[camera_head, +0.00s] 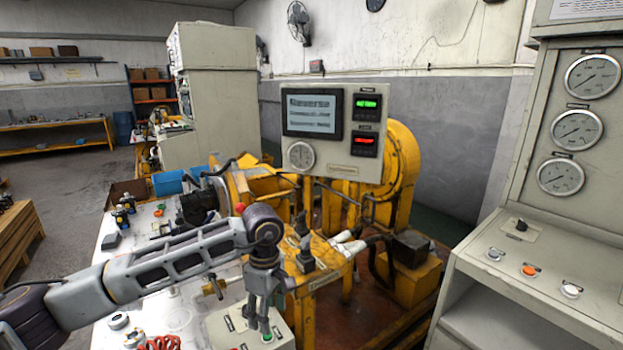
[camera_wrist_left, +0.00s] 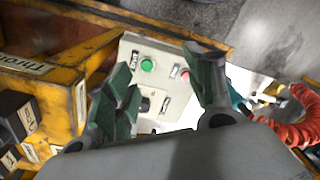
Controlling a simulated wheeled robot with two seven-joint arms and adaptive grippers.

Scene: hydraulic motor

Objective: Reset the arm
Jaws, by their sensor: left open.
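My left arm (camera_head: 165,266) reaches in from the left over the bench in the head view. Its gripper (camera_head: 259,325) points down above a small pale control box (camera_head: 229,325) at the bottom. In the left wrist view the gripper (camera_wrist_left: 165,90) is open, its two dark green fingers apart with nothing between them. The control box (camera_wrist_left: 172,105) lies beyond the fingers, with a green button (camera_wrist_left: 147,65) and a dark knob showing. I cannot tell whether a finger touches the box. My right gripper is not in view.
The yellow motor rig (camera_head: 403,170) stands right of the gripper, with a display panel (camera_head: 333,130) above. A grey gauge console (camera_head: 545,240) is at the right. Red coiled hose (camera_wrist_left: 296,118) lies near the box. Small parts lie on the white bench (camera_head: 110,260).

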